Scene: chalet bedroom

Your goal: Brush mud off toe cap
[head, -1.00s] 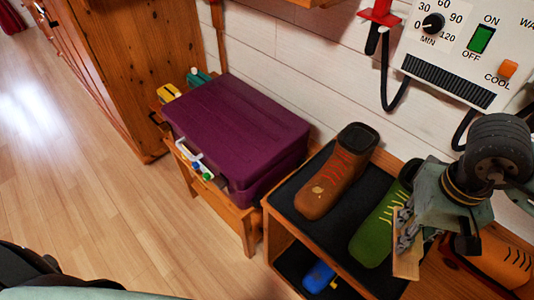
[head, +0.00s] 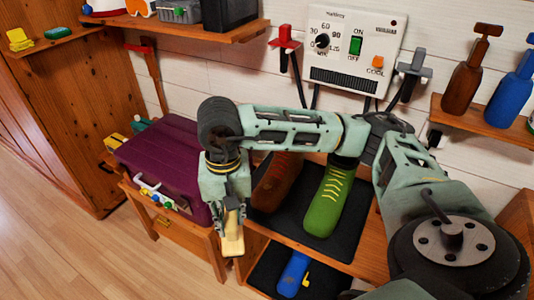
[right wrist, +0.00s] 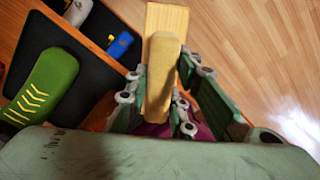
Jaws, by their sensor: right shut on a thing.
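The brown boot (head: 270,197) with orange laces stands on the black mat of the wooden rack, left of the green boot (head: 323,203). My right arm crosses in front of it, and I cannot make out mud on its toe now. My right gripper (head: 231,208) points down, left of the brown boot, near the rack's left end. It is shut on a pale wooden brush (head: 232,240). In the right wrist view the brush (right wrist: 163,75) sits between the fingers (right wrist: 160,105). The brush looks apart from the boots. My left gripper is out of view.
A purple case (head: 165,160) lies on a small wooden table left of the brush. A blue boot (head: 293,274) sits on the rack's lower shelf. A white control panel (head: 355,48) hangs on the wall behind. Bare floor (head: 60,200) lies to the left.

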